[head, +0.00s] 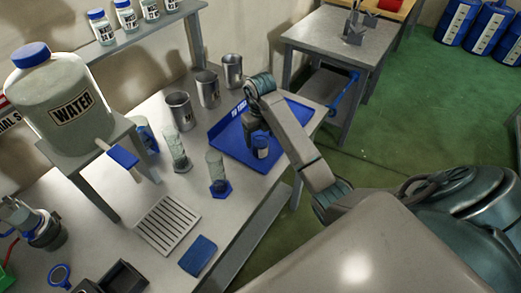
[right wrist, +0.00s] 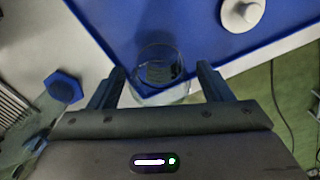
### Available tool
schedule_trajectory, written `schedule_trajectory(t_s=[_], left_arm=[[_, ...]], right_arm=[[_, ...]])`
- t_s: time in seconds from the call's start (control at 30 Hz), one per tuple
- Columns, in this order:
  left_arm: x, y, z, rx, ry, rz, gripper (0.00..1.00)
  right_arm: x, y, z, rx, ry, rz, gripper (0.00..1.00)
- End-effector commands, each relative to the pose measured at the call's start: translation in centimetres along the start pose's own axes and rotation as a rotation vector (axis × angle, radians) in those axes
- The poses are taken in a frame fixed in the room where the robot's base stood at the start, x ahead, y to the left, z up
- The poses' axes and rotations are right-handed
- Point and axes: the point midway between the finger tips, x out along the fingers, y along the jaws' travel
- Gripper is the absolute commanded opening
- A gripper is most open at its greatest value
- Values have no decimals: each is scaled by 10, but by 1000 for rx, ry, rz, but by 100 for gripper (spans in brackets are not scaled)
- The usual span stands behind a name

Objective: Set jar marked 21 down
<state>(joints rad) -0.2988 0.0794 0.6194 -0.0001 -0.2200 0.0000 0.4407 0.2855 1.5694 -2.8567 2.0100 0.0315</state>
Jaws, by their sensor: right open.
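In the right wrist view the clear glass jar (right wrist: 160,72) sits between the fingers, by the rim of the tray (right wrist: 130,25). No number is readable on it. My right gripper (head: 257,131) is right at the jar from above, and it also shows in the right wrist view (right wrist: 161,88). Its fingers are open on either side of the jar, with small gaps. My left gripper is not in view.
A white round knobbed object (right wrist: 240,13) lies on the tray. Metal beakers (head: 180,110) stand behind it. A glass cylinder with a blue hexagonal base (head: 219,187) stands left of the tray. A water jug (head: 60,95), slotted rack (head: 167,224) and blue pad (head: 198,255) are further left.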

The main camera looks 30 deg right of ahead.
Motion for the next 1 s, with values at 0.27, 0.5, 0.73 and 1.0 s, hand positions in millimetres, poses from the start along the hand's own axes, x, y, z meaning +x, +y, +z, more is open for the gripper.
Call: schedule_trajectory(t_s=[0.27,0.5,0.73,1.0], left_arm=[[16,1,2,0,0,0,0],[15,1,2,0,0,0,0],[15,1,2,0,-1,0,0],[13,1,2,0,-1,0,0]], right_arm=[[23,0,0,0,0,0,73],[22,0,0,-1,0,0,49],[22,0,0,-1,0,0,18],[20,-2,0,0,0,0,18]])
